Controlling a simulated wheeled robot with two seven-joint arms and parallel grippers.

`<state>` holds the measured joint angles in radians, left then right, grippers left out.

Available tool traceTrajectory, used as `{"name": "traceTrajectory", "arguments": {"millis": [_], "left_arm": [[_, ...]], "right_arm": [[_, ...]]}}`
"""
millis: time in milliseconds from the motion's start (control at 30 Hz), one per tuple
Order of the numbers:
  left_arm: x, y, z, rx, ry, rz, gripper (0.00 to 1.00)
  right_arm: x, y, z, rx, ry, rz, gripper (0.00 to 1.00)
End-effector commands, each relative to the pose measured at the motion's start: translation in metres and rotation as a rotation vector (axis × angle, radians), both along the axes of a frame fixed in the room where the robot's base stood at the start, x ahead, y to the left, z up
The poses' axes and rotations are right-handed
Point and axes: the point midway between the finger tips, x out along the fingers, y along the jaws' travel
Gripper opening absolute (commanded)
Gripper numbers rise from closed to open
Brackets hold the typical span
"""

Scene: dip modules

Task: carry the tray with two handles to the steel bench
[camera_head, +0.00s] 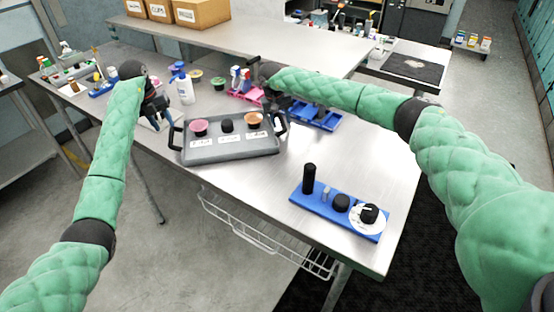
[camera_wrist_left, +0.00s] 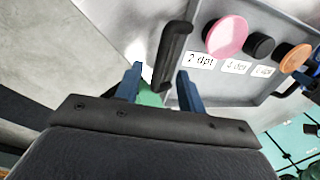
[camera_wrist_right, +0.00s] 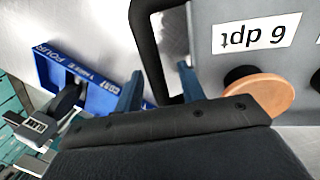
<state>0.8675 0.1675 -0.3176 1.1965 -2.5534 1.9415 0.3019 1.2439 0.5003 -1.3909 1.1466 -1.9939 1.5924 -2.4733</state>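The grey tray (camera_head: 230,150) sits on a steel table (camera_head: 385,165) and carries a pink, a black and an orange round piece behind white labels. Its left black handle (camera_wrist_left: 173,50) stands between the parted fingers of my left gripper (camera_wrist_left: 157,88), with space visible beside it. Its right black handle (camera_wrist_right: 147,45) runs between the parted fingers of my right gripper (camera_wrist_right: 160,88). In the head view, both grippers are at the tray's two ends, partly hidden by my arms. Another steel bench (camera_head: 290,45) stands behind.
A blue base (camera_head: 325,212) with black knobs lies at the table's front right. A white bottle (camera_head: 185,90) and small cups stand behind the tray. A blue tray (camera_head: 318,118) lies near my right gripper. Cardboard boxes (camera_head: 200,12) stand on the back bench, whose middle is clear.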

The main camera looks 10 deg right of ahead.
Motion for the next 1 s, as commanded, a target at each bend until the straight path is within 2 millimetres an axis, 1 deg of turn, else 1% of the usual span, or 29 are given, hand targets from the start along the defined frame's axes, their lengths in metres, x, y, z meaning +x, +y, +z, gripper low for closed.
{"name": "traceTrajectory", "arguments": {"millis": [33, 100, 200, 333, 467, 533, 667, 1000], "left_arm": [[0.001, 0.003, 0.010, 0.002, -0.002, -0.001, 0.40], [0.001, 0.005, 0.022, 0.002, -0.001, 0.000, 0.40], [0.001, 0.008, 0.035, 0.001, -0.001, 0.000, 0.40], [0.001, 0.009, 0.047, 0.001, -0.001, 0.000, 0.40], [0.000, 0.010, 0.052, 0.001, 0.001, 0.000, 0.40], [0.000, 0.010, 0.052, 0.001, 0.001, 0.001, 0.40], [0.000, 0.010, 0.052, 0.000, 0.001, 0.001, 0.40], [0.000, 0.010, 0.052, 0.000, 0.001, 0.000, 0.40]], "right_arm": [[0.000, 0.000, 0.000, 0.000, 0.000, 0.000, 0.40], [0.000, 0.000, 0.000, 0.000, 0.000, 0.000, 0.40], [0.000, 0.000, 0.000, 0.000, 0.000, 0.000, 0.40], [0.000, 0.000, 0.000, 0.000, 0.000, 0.000, 0.40], [0.000, 0.000, 0.002, 0.000, 0.000, 0.000, 0.40], [0.000, 0.001, 0.006, 0.000, -0.001, 0.000, 0.40], [0.001, 0.004, 0.023, -0.001, -0.003, 0.001, 0.40], [0.002, 0.017, 0.085, 0.000, -0.001, 0.000, 0.40]]}}
